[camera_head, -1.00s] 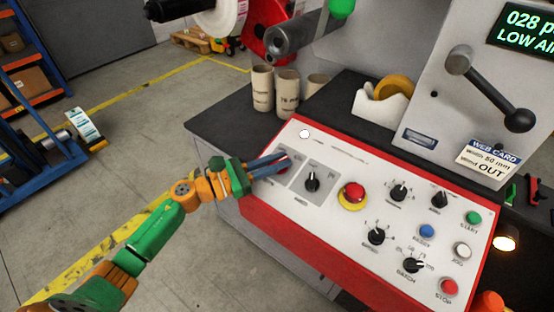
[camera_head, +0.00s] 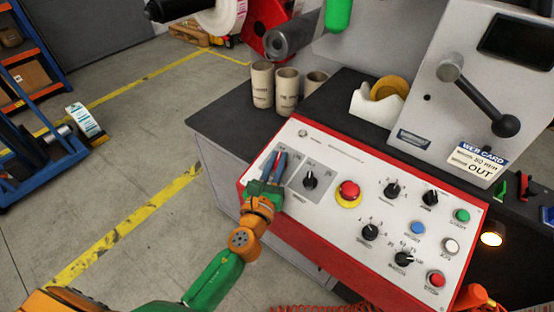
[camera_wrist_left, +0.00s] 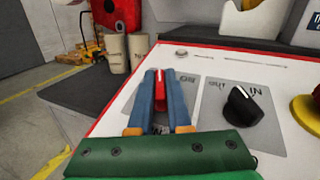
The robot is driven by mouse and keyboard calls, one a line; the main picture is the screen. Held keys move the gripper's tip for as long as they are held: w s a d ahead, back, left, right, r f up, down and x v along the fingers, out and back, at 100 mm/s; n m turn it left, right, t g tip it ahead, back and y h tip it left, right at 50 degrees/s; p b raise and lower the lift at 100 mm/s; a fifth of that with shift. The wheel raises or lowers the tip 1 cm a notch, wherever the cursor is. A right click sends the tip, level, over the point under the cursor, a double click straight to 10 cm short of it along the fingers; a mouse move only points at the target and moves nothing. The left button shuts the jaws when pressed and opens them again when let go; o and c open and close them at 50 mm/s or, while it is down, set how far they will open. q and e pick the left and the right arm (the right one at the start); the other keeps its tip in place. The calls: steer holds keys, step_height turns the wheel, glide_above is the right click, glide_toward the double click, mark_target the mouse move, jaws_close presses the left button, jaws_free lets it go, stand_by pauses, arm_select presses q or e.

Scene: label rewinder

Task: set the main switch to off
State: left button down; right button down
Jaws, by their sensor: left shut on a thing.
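The main switch is a red knob on a grey plate at the left end of the white, red-edged control panel (camera_head: 325,160). My left gripper (camera_head: 276,158) reaches it from the near side, its blue fingers shut on the knob. In the left wrist view the red main switch (camera_wrist_left: 160,92) stands between the two fingers (camera_wrist_left: 160,80), its grip in line with them. In the head view the fingers mostly hide it. The display (camera_head: 517,40) is dark. My right gripper is not in view.
A black selector (camera_head: 310,180) sits close to the right of the gripper. The red emergency button (camera_head: 348,190) and several knobs and push buttons lie further right. Cardboard cores (camera_head: 287,90) stand on the dark bench behind. Open floor lies to the left.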

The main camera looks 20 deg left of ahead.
arm_select(q)
steer(key=shift+n+y, duration=1)
steer(key=shift+y, duration=0.4)
steer(key=c, duration=0.9)
jaws_free()
steer(key=shift+w, duration=0.1)
steer(key=shift+o, duration=0.2)
steer(key=s, duration=0.2)
steer(key=s+d+b, duration=0.1)
steer(key=s, duration=0.4)
steer(key=shift+s+d, duration=0.1)
steer(key=shift+d, duration=0.05)
